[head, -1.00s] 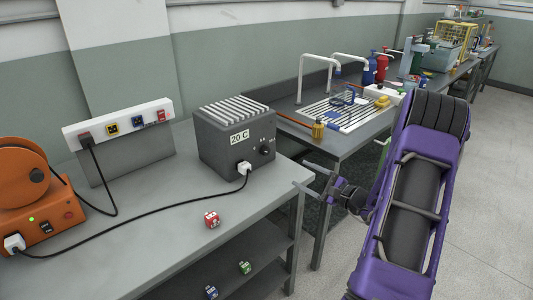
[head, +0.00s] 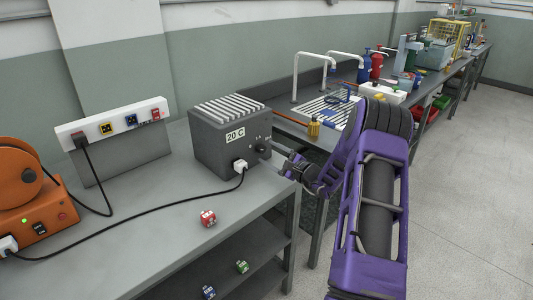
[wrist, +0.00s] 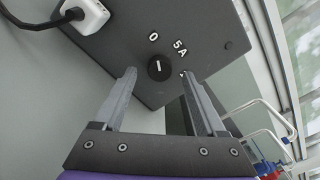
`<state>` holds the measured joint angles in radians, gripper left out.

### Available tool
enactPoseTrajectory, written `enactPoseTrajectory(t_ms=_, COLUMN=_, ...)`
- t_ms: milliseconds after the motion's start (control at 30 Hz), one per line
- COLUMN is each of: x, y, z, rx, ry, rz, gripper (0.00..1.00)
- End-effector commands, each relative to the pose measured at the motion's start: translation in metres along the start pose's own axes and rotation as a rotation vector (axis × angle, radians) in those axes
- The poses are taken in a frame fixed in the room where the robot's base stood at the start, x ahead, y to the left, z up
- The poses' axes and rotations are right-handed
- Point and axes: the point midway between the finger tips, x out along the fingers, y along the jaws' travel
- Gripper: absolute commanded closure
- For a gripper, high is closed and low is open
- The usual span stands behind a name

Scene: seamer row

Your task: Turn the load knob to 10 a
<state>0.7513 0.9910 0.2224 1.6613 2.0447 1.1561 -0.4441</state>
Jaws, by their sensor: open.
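The load knob (wrist: 159,68) is a dark round dial on the front of a dark grey box (head: 219,148) marked 20 C. In the wrist view its white line runs nearly upright, roughly toward the 0 mark (wrist: 153,37). The 5A mark (wrist: 180,48) is to the right of that, and another small mark beside the right finger is mostly hidden. My gripper (wrist: 159,76) is open, with one finger on each side of the knob in the picture. I cannot tell whether the fingers touch it. In the head view my gripper (head: 288,163) is beside the box's knob side.
A white plug (head: 240,166) with a black cable sits in the box, left of the knob. A red die (head: 208,218) lies on the grey bench (head: 150,230). An orange machine (head: 35,205) and a socket strip (head: 115,124) are at the left.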

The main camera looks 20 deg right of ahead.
Motion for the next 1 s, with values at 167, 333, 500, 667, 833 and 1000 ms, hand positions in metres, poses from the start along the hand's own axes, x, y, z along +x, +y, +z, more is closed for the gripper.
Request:
enactPoseTrajectory(t_ms=167, x=0.017, y=0.001, z=-0.001, rx=0.002, ry=0.000, rz=0.000, gripper=0.27)
enactPoseTrajectory(t_ms=333, x=0.021, y=0.000, z=0.000, rx=0.001, ry=0.001, rz=0.000, gripper=0.27)
enactPoseTrajectory(t_ms=500, x=0.021, y=0.000, z=0.000, rx=0.001, ry=0.001, rz=0.000, gripper=0.27)
enactPoseTrajectory(t_ms=667, x=0.020, y=0.000, z=0.000, rx=0.001, ry=0.000, rz=0.000, gripper=0.55)
enactPoseTrajectory(t_ms=833, x=0.020, y=0.000, z=0.000, rx=0.001, ry=0.000, rz=0.000, gripper=0.86)
enactPoseTrajectory(t_ms=1000, x=0.020, y=0.000, z=0.000, rx=0.001, ry=0.000, rz=0.000, gripper=1.00)
